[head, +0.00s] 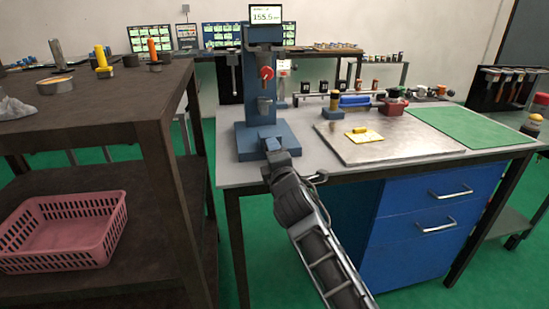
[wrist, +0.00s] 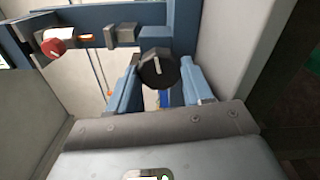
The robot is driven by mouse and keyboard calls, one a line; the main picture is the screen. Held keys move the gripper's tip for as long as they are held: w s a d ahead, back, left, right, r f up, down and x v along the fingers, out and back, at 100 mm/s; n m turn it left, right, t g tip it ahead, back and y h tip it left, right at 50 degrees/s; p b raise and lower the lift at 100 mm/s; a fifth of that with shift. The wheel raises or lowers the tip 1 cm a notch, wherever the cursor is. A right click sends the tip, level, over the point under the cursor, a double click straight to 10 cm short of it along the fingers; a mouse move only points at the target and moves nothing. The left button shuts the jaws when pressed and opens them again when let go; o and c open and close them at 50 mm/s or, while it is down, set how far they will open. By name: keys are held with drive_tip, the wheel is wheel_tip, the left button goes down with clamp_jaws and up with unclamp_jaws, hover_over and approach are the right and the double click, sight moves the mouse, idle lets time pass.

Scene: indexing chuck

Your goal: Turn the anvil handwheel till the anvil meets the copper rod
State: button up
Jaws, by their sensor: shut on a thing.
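The dark faceted handwheel (wrist: 160,68) with a white mark lies between the two blue fingers of my gripper (wrist: 159,80), which is shut on it. In the head view my gripper (head: 273,150) reaches the base of the blue measuring stand (head: 259,88) and hides the handwheel. In the wrist view a small copper-orange piece (wrist: 87,37), seemingly the copper rod, shows beside the red-and-white knob (wrist: 55,43). The grey block (wrist: 121,37), seemingly the anvil, faces it with what looks like a narrow gap. The rod is not clear in the head view.
A display (head: 265,15) above the stand reads about 155.5. A grey plate (head: 385,140) with a yellow block (head: 364,135) lies right of the stand. A brown shelf unit (head: 110,95) stands close at left, with a pink basket (head: 62,232) on its lower shelf.

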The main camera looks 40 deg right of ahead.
drive_tip(key=m+b, duration=0.2)
drive_tip(key=m, duration=0.3)
drive_tip(key=shift+f+m, duration=0.15)
drive_tip(key=shift+m, duration=0.15)
drive_tip(key=m+b, duration=0.3)
drive_tip(key=m, duration=0.3)
drive_tip(key=shift+b, duration=0.35)
drive_tip(key=m+b, duration=0.3)
drive_tip(key=m, duration=0.2)
drive_tip(key=shift+f+m, duration=0.1)
drive_tip(key=shift+m, duration=0.3)
drive_tip(key=m+b, duration=0.3)
drive_tip(key=m, duration=0.2)
drive_tip(key=m+b, duration=0.3)
drive_tip(key=m, duration=0.2)
drive_tip(key=shift+m, duration=0.4)
drive_tip(key=m+b, duration=0.3)
drive_tip(key=m, duration=0.2)
drive_tip(key=shift+m, duration=0.3)
drive_tip(key=m+b, duration=0.3)
drive_tip(key=m, duration=0.2)
drive_tip(key=shift+b, duration=0.4)
drive_tip(key=shift+m+b, duration=1.25)
drive_tip(key=shift+m, duration=1.15)
